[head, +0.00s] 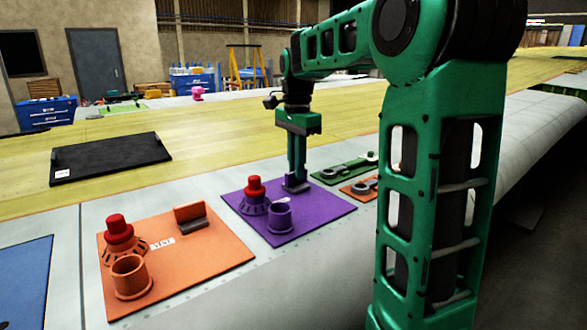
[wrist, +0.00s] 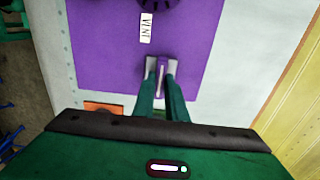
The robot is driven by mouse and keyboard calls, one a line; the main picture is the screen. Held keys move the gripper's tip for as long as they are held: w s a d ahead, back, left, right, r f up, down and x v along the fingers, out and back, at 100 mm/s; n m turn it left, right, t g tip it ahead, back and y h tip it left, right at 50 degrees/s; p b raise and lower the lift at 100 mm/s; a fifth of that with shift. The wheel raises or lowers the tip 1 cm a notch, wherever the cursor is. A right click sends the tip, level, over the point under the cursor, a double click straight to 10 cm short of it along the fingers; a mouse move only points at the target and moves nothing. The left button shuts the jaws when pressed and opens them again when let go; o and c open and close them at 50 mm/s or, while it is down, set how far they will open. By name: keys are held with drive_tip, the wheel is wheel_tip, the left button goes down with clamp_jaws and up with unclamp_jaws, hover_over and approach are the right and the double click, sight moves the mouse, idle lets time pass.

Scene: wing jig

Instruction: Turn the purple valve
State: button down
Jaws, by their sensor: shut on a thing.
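The purple board (head: 312,219) lies on the wing skin, and it also fills the top of the wrist view (wrist: 100,45). My gripper (head: 295,182) points down at the board's far edge. In the wrist view my gripper's fingers (wrist: 161,72) are shut on an upright purple valve handle (wrist: 161,82), one finger on each side. The handle's thin edge shows between the fingertips; much of it is hidden by them. A white label reading VENT (wrist: 146,28) is on the board beyond the handle.
On the purple board stand a red-topped knob (head: 255,189) and a purple cup (head: 280,217). An orange board (head: 175,262) with a similar knob, cup and handle lies to the left. A green board (head: 345,171) lies to the right. A black tray (head: 110,158) is farther left.

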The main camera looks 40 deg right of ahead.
drive_tip(key=shift+w+a+r, duration=0.1)
drive_tip(key=shift+w+a, duration=0.05)
drive_tip(key=c, duration=1.8)
unclamp_jaws()
drive_tip(key=shift+a, duration=0.1)
wheel_tip(320, 180, up, 11)
drive_tip(key=shift+f, duration=0.2)
